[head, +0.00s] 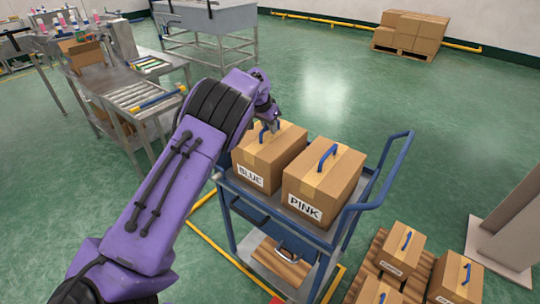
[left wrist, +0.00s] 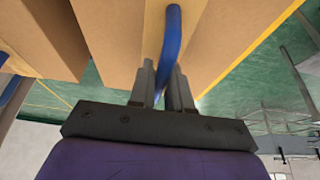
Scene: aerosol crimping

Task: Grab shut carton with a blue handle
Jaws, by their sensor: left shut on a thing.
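A shut brown carton labelled BLUE (head: 278,155) with a blue handle (head: 264,132) stands upright on the left side of the blue cart's top shelf (head: 268,200). My left gripper (head: 272,122) is above this carton, shut on its handle. In the left wrist view the blue handle (left wrist: 172,38) runs between the two fingers (left wrist: 163,84), over the carton's tape strip. A second shut carton labelled PINK (head: 330,188), also with a blue handle (head: 327,157), stands beside it on the right. My right gripper is not in view.
The cart's push handle (head: 397,165) rises at the right. More handled cartons (head: 402,248) lie on a pallet at the lower right, near a grey post (head: 512,222). A roller conveyor (head: 140,95) stands at the left. Green floor behind the cart is clear.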

